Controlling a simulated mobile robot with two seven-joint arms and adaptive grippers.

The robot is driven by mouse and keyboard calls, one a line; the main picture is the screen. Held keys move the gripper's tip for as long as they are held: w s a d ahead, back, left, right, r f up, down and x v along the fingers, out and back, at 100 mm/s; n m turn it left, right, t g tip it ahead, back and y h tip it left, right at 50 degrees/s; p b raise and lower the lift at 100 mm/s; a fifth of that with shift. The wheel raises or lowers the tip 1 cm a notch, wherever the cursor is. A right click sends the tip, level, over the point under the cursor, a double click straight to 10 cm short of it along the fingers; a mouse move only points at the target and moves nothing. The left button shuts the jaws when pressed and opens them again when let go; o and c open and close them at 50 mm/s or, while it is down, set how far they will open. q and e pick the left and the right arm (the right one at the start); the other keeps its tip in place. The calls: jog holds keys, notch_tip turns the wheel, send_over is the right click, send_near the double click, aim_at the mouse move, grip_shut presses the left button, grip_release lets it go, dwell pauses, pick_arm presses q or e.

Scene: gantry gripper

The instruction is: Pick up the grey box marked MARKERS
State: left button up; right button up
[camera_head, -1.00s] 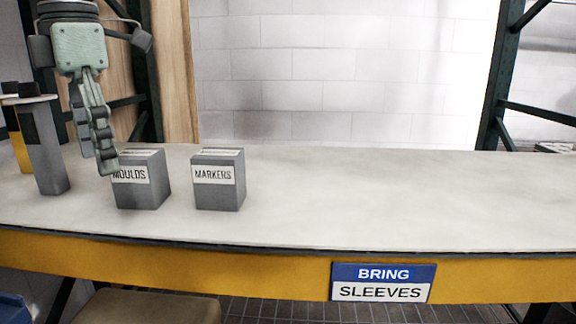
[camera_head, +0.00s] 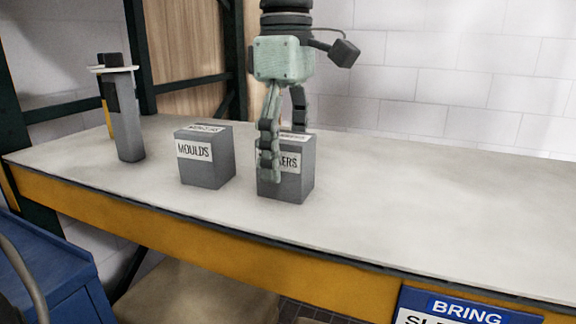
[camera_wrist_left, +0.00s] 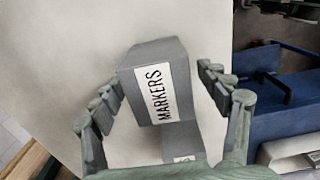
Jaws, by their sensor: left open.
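The grey box marked MARKERS (camera_head: 298,182) stands upright on the pale table, its label partly covered by a finger. My left gripper (camera_head: 284,152) points down at this box, with one finger in front of it and the other toward its far side. In the left wrist view, the MARKERS box (camera_wrist_left: 152,58) lies between the two spread fingers of my open gripper (camera_wrist_left: 158,78), with a visible gap at the right finger. Any contact is hard to tell. My right gripper is not in view.
A grey box marked MOULDS (camera_head: 207,165) stands just left of the MARKERS box. A grey post with a pale disc (camera_head: 128,135) stands further left. The table (camera_head: 420,210) is clear to the right. A blue sign (camera_head: 466,308) hangs on its yellow front edge.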

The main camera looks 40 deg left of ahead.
pick_arm(q)
jog(key=shift+f, duration=0.6)
jog(key=shift+r, duration=0.1)
jog(key=c, duration=1.5)
jog(key=shift+r, duration=0.1)
